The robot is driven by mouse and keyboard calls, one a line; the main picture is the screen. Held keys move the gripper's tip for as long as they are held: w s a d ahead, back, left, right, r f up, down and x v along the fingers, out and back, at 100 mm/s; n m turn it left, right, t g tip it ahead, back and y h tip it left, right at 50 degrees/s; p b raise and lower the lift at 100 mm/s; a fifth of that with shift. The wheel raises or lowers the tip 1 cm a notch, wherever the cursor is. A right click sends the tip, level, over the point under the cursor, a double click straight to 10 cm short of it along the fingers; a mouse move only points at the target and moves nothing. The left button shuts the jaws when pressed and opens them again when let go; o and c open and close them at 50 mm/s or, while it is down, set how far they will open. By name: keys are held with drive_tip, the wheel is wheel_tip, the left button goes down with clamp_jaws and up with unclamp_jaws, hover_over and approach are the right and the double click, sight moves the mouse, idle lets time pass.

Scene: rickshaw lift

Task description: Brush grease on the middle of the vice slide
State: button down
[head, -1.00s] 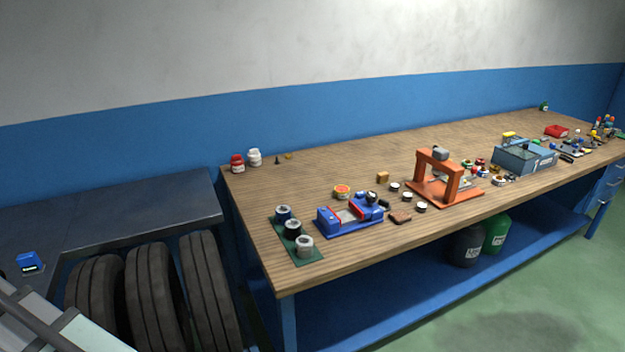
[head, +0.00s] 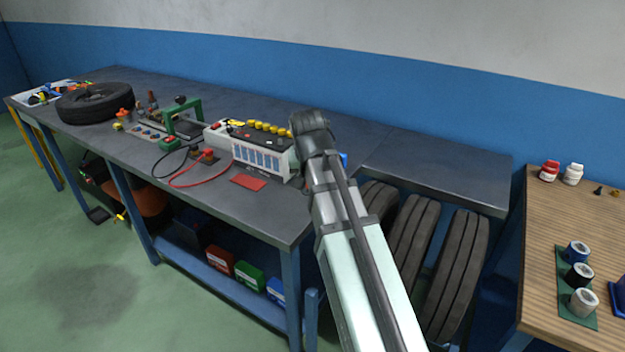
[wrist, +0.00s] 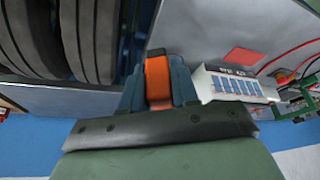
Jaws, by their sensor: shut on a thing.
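In the wrist view my gripper (wrist: 158,68) is shut on an orange thing (wrist: 158,84), seen between its two dark fingers. The orange thing's far end is hidden, so I cannot tell its full shape. In the head view my arm rises in front of the dark bench, and the fingers are not visible there. A blue corner, seemingly the vice (head: 618,297), shows at the right edge on the wooden bench. The vice slide is out of view. My gripper is well to the left of the vice, above the dark bench side.
A white charger-like box (head: 262,150) with yellow caps and a red mat (head: 248,182) sit on the dark bench (head: 225,200). Upright tyres (head: 412,245) stand below. The wooden bench (head: 545,225) at right holds a green mat with cans (head: 580,300) and two jars (head: 573,174).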

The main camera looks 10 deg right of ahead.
drive_tip(key=s+d+f+m+g+h, duration=0.1)
drive_tip(key=s+d+m, duration=0.25)
drive_tip(key=d, duration=1.05)
drive_tip(key=s+d+f+m+g+h, duration=0.15)
drive_tip(key=s+d, duration=0.25)
drive_tip(key=d, duration=1)
drive_tip(key=s+d+m, duration=0.3)
drive_tip(key=s+d, duration=0.1)
drive_tip(key=d, duration=1)
drive_tip(key=s+d+f+m+g, duration=0.2)
drive_tip(key=s+d+m, duration=0.1)
drive_tip(key=s+d, duration=1.5)
drive_tip(key=s+d+f+m+g, duration=0.1)
drive_tip(key=s+d+f+m, duration=0.15)
drive_tip(key=s+d, duration=1.55)
drive_tip(key=w+d+n, duration=0.1)
drive_tip(key=d+n, duration=0.1)
drive_tip(key=d, duration=0.5)
drive_tip(key=w+d+r+n, duration=0.1)
drive_tip(key=w+d+n, duration=0.1)
drive_tip(key=d, duration=0.6)
drive_tip(key=shift+w+r+n+y, duration=0.2)
drive_tip(key=shift+n+y, duration=0.15)
drive_tip(key=shift+n, duration=0.2)
drive_tip(key=shift+f, duration=0.1)
drive_tip(key=shift+f, duration=2.85)
